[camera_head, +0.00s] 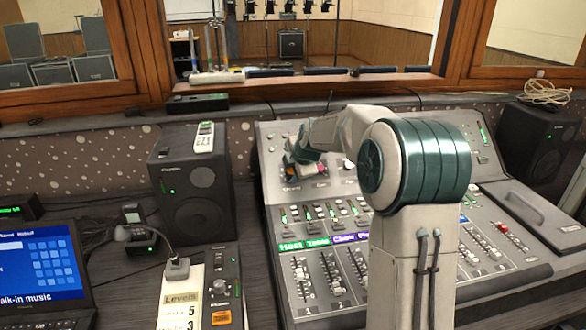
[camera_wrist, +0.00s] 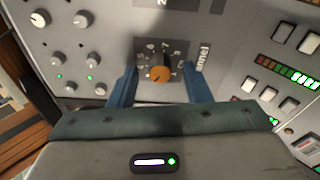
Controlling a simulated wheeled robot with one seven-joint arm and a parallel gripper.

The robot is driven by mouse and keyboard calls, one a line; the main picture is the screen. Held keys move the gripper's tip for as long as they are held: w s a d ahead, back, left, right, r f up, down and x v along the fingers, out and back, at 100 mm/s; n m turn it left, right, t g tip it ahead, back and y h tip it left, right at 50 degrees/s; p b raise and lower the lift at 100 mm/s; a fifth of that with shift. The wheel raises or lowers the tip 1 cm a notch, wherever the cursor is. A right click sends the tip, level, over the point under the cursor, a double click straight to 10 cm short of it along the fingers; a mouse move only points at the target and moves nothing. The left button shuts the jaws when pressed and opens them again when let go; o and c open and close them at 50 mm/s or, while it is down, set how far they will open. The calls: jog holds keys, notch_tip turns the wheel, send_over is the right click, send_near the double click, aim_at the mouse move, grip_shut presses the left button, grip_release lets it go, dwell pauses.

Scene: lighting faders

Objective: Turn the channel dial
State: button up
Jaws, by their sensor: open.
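The channel dial (camera_wrist: 160,73) is a dark knob with an orange face, set in a dark square plate with a printed scale around it. In the wrist view it lies between the two blue fingers of my gripper (camera_wrist: 154,84), with a gap on each side. The gripper is open and I see no contact with the dial. In the head view my gripper (camera_head: 303,168) is over the upper left of the grey mixing console (camera_head: 330,318). My arm and fingers hide most of the dial there.
Fader rows (camera_head: 320,278) fill the console's lower part. A black speaker (camera_head: 192,190) and a gooseneck microphone (camera_head: 172,268) stand left. A laptop (camera_head: 45,262) is at far left.

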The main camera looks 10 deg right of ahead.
jog(key=shift+w+f, duration=0.1)
grip_shut()
